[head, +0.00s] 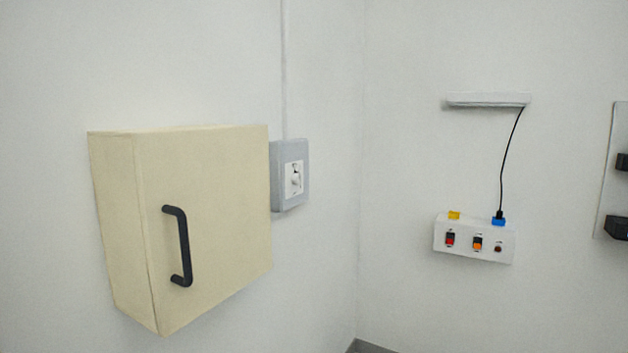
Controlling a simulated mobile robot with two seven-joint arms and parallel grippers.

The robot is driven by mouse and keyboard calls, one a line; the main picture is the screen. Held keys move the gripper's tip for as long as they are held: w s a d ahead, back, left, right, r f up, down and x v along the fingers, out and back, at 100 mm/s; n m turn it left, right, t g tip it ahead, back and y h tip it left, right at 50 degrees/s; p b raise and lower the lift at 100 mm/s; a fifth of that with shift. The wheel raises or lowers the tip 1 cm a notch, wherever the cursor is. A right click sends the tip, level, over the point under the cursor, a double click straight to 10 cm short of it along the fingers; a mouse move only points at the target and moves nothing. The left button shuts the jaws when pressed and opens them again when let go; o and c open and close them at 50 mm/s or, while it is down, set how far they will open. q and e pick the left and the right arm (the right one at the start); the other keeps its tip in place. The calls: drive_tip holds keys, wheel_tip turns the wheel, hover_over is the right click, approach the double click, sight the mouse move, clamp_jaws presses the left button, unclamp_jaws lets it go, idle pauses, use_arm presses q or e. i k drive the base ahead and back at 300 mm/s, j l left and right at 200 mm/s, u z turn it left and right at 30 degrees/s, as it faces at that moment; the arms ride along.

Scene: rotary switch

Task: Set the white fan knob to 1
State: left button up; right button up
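The white fan knob (296,181) sits on a white plate in a grey wall box (276,178) on the left wall, just right of a cream cabinet. The plate is seen at a slant and is small. Dark marks show around the knob, but I cannot read the numbers or tell which one the knob points to. Neither of my grippers is in the head view.
The cream cabinet (200,215) with a dark handle (182,246) juts out left of the knob. A white switch box (474,239) with a plugged-in black cable (507,160) hangs on the right wall under a white lamp (487,99). Dark fittings (618,227) show at the right edge.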

sight(296, 178)
drive_tip(key=i+l, duration=0.15)
drive_tip(key=l, duration=0.2)
drive_tip(key=i+l+u, duration=0.1)
drive_tip(key=l, duration=0.25)
drive_tip(key=i+l, duration=0.2)
drive_tip(key=l, duration=0.15)
drive_tip(key=i+l, duration=0.15)
drive_tip(key=l, duration=0.2)
drive_tip(key=i+l+u, duration=0.1)
drive_tip(key=l, duration=0.3)
drive_tip(key=i+l, duration=0.2)
drive_tip(key=l, duration=0.15)
